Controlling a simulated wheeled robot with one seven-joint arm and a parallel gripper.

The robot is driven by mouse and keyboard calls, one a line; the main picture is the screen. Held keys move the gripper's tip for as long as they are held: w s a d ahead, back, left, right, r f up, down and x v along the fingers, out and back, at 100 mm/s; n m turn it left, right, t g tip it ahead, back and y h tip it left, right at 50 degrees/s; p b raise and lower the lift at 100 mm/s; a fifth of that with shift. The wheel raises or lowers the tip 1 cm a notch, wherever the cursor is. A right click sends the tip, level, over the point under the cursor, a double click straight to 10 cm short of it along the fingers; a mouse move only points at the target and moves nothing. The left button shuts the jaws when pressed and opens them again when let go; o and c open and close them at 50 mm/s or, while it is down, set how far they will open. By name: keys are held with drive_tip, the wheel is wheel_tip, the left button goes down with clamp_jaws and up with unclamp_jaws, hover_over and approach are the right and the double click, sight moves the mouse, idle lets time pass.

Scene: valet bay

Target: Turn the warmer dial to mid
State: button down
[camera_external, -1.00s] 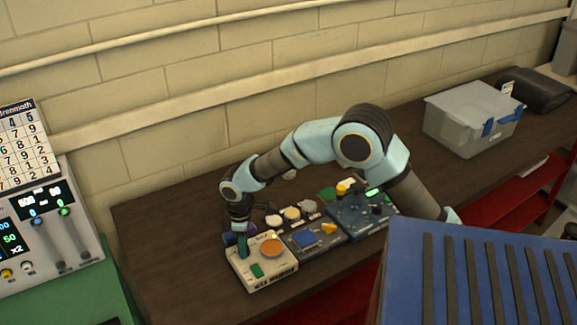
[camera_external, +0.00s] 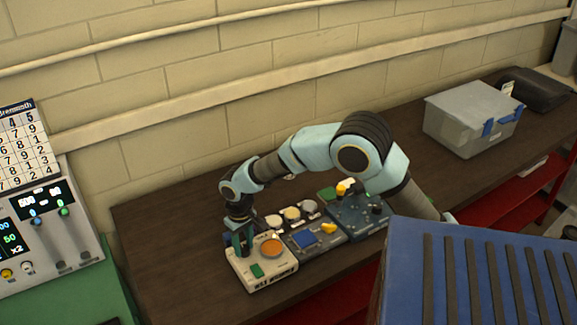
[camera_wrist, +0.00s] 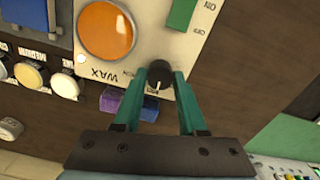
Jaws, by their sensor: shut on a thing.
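The warmer (camera_external: 262,283) is a cream box at the near left end of the row on the dark bench. It has a round orange wax pot (camera_external: 271,247) and a green rectangular switch (camera_external: 257,270). In the wrist view the warmer's panel (camera_wrist: 150,50) reads WAX upside down. Its black dial (camera_wrist: 158,77) has a white pointer mark directed toward the bottom of the picture. My gripper (camera_wrist: 158,76) is shut on the dial, one teal finger on each side. In the external view my gripper (camera_external: 243,242) hides the dial.
Other gadgets, a grey tray with a blue pad (camera_external: 306,238) and a dark blue unit (camera_external: 355,219), stand right of the warmer. Several round tins (camera_external: 291,213) sit behind. A purple block (camera_wrist: 120,102) lies close behind the warmer. Bench left of the warmer is clear.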

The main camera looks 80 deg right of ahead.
sight(245, 246)
drive_tip(key=shift+m, duration=0.6)
drive_tip(key=shift+c, duration=2.3)
unclamp_jaws()
wheel_tip(245, 246, up, 11)
drive_tip(key=b, duration=0.2)
drive_tip(key=shift+b, duration=0.35)
drive_tip(key=shift+f, duration=0.1)
drive_tip(key=s+a+f+n, duration=0.2)
drive_tip(key=s+f, duration=0.1)
drive_tip(key=s, duration=0.5)
drive_tip(key=s+a+f+n+t, duration=0.1)
drive_tip(key=s+a+f+n, duration=0.1)
drive_tip(key=s, duration=0.7)
drive_tip(key=s+a+f+n, duration=0.2)
drive_tip(key=s+a+f, duration=0.2)
drive_tip(key=s, duration=0.5)
drive_tip(key=shift+f+t, duration=0.25)
drive_tip(key=shift+t, duration=0.05)
